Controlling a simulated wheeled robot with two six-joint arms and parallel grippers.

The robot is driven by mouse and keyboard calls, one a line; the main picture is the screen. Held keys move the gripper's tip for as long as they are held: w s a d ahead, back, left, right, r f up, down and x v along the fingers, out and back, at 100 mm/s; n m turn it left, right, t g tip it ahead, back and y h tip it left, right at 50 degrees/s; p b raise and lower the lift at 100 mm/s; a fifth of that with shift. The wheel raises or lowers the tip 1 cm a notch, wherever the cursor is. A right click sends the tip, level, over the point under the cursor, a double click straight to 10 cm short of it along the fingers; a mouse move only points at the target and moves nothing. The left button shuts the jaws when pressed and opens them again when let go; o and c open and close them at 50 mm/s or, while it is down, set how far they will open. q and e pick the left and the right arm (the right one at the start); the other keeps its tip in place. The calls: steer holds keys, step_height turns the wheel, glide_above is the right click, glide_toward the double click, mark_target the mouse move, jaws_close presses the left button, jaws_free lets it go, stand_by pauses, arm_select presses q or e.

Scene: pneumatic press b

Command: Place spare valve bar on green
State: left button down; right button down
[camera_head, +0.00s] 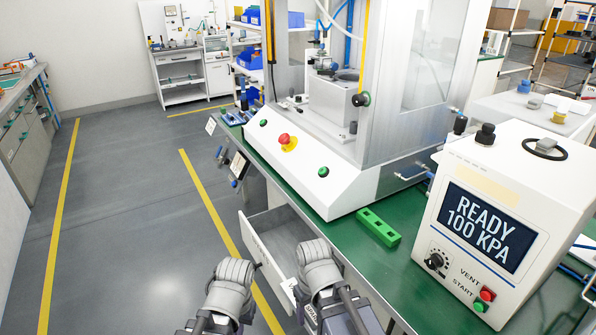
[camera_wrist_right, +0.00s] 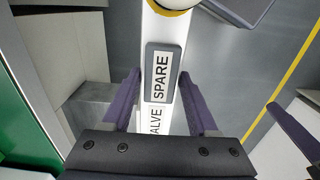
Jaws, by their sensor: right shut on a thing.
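A drawer (camera_head: 262,245) hangs open under the front edge of the green bench. The inside I can see looks bare and grey; its near part is hidden by my right arm. A green block (camera_head: 378,227) with holes lies on the green bench top (camera_head: 345,245). My left gripper (camera_head: 203,322) is low; its fingers are unclear.
The white press (camera_head: 315,165) stands on the bench behind the drawer. A control box (camera_head: 510,225) reading "READY 100 KPA" stands to the right of the green block. Bare bench top lies between them. Grey floor (camera_head: 120,190) with yellow lines is open on the left.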

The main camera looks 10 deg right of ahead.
mark_target(310, 312)
step_height(310, 312, up, 17)
steer(key=p, duration=1.4)
steer(key=shift+f+p, duration=0.15)
steer(key=shift+p, duration=0.25)
